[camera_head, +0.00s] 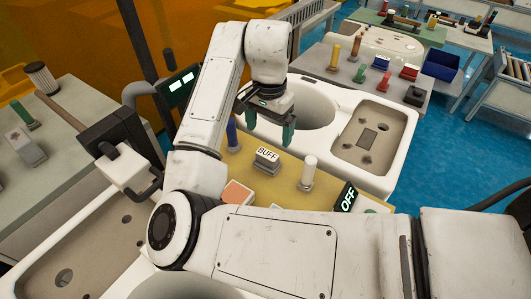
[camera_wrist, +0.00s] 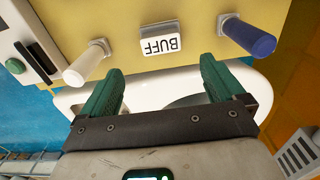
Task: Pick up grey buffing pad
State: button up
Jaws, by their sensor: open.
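A small grey block with a white top marked BUFF (camera_head: 267,158), which fits the grey buffing pad, sits on the yellow board (camera_head: 232,168) in the head view. It also shows in the wrist view (camera_wrist: 161,41), upside down, just beyond the fingertips and between their lines. My gripper (camera_head: 270,126) has two green fingers spread apart and empty. It hangs above and behind the block in the head view, apart from it. The fingers also show in the wrist view (camera_wrist: 163,68).
A white peg (camera_head: 308,172) and a blue peg (camera_head: 232,134) stand on either side of the block.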

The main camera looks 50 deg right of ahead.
aim_at(267, 153)
notch_tip(267, 153, down, 4)
jog(key=shift+r, duration=0.1)
jog(key=shift+a+f+p, duration=0.15)
jog(key=shift+f+p, duration=0.15)
jog(key=shift+f, duration=2.5)
jog(key=c, duration=1.1)
jog(key=shift+w+r, duration=0.1)
jog(key=shift+r, duration=0.5)
jog(key=s+d+r, duration=0.2)
jog(key=s+r, duration=0.2)
jog(key=s+d+r, duration=0.2)
jog(key=s+r, duration=0.2)
jog(key=s+d+r, duration=0.2)
jog(key=s+r, duration=0.2)
jog(key=shift+s+d, duration=0.2)
jog(key=shift+d, duration=0.1)
